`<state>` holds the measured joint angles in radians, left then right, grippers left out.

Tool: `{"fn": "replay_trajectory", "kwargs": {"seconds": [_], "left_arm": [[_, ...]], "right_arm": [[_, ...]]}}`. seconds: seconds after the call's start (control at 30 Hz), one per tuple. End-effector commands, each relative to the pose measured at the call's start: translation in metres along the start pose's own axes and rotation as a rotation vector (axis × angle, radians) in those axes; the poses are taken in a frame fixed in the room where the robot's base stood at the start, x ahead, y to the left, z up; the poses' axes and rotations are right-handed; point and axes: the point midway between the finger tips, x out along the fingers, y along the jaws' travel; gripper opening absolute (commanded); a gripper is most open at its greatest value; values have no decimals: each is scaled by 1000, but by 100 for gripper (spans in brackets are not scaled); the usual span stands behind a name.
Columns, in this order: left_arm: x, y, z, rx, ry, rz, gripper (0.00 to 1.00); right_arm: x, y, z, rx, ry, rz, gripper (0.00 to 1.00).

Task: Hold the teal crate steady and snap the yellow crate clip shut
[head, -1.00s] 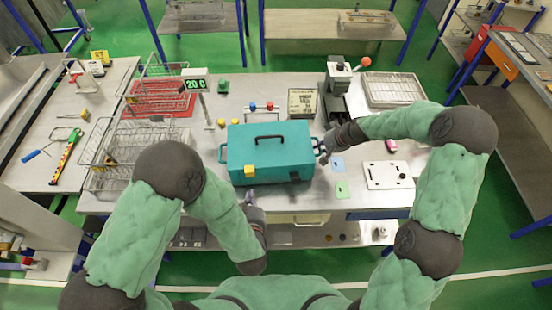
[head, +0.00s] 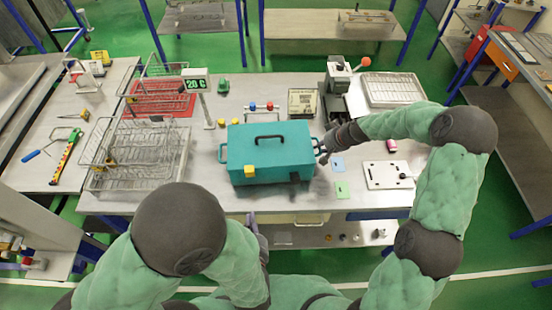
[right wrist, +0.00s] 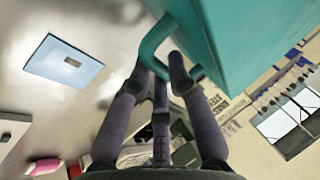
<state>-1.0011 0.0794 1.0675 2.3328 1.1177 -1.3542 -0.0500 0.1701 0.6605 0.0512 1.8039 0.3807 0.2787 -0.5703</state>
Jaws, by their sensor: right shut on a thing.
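The teal crate (head: 288,143) sits upright on the metal table, lid down, with a dark handle on top. The yellow clip (head: 249,171) is on its front face, left of the middle; whether it is closed is too small to tell. A dark clip (head: 294,177) is on the front right. My right gripper (head: 324,151) is shut on the crate's right side handle; the right wrist view shows its fingers around the teal handle (right wrist: 154,42). My left gripper (head: 254,224) is in front of the table edge, below the crate, mostly hidden by my left arm.
Wire baskets (head: 135,154) and a red mat (head: 160,104) are to the left. Blue (head: 338,165) and green (head: 342,190) cards and a white plate (head: 388,175) lie to the right. Table in front of the crate is clear.

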Motion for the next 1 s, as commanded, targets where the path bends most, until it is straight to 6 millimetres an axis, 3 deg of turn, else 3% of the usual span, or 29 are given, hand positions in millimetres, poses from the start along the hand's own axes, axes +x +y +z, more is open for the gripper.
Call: {"fn": "replay_trajectory", "kwargs": {"seconds": [0.3, 0.67, 0.7, 0.77, 1.0], "left_arm": [[-14, 0, 0, 0, 1, 1, 0], [-16, -1, 0, -1, 1, -1, 0], [-16, -1, 0, -1, 0, -1, 0], [-16, -1, 0, -1, 0, -1, 0], [-16, -1, 0, -1, 0, 0, 0]], "right_arm": [[-1, 0, -2, 2, 4, 1, 0], [-1, 0, -2, 1, 4, 1, 0], [-1, 0, -2, 2, 4, 1, 30], [-1, 0, -2, 1, 4, 1, 46], [0, 0, 0, 0, 1, 0, 46]]}}
